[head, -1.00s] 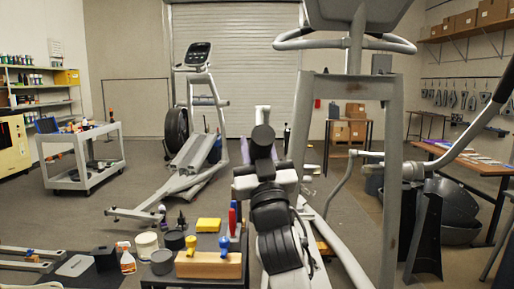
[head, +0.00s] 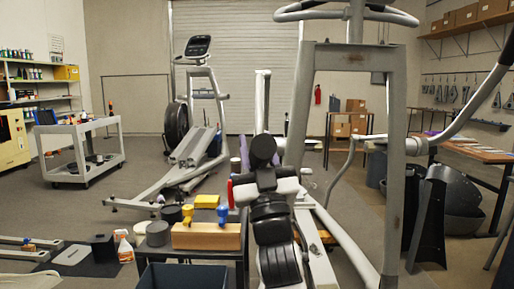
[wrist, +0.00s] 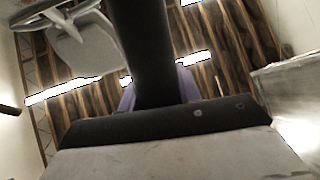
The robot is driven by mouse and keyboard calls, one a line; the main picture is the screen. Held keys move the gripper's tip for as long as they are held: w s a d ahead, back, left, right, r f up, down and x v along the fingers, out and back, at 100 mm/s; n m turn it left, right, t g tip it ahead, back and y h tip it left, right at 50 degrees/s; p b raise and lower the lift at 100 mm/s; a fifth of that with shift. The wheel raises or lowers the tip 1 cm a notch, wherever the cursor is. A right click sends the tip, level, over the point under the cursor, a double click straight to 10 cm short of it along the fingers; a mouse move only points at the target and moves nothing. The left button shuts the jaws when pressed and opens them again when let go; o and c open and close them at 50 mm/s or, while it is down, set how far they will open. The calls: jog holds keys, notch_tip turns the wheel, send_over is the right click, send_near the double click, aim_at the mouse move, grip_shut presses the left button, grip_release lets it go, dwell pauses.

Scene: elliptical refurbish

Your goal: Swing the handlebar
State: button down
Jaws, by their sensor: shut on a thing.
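A grey elliptical machine (head: 397,170) stands close on the right in the head view. In the wrist view a thick black handlebar bar (wrist: 142,45) runs up from between the purple fingers of my gripper (wrist: 158,92), which is shut around it. In the head view my own arm covers most of the gripper; only purple slivers show beside it. A pale upright post (head: 262,95) rises just behind my arm and appears to be this handlebar. The machine's other handlebar (head: 470,115), with a black grip, leans up at the far right and is free.
A small table with a wooden block (head: 206,237) and a dark blue bin (head: 190,276) stand just left of my arm. A second elliptical (head: 195,130) and a grey cart (head: 85,155) are farther back left. Open floor lies between them.

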jog(key=shift+f, duration=0.15)
jog(key=c, duration=1)
grip_release()
jog(key=b+v, duration=0.4)
jog(key=v, duration=0.9)
jog(key=shift+s+f, duration=0.15)
jog(key=shift+s, duration=0.1)
jog(key=shift+d, duration=0.1)
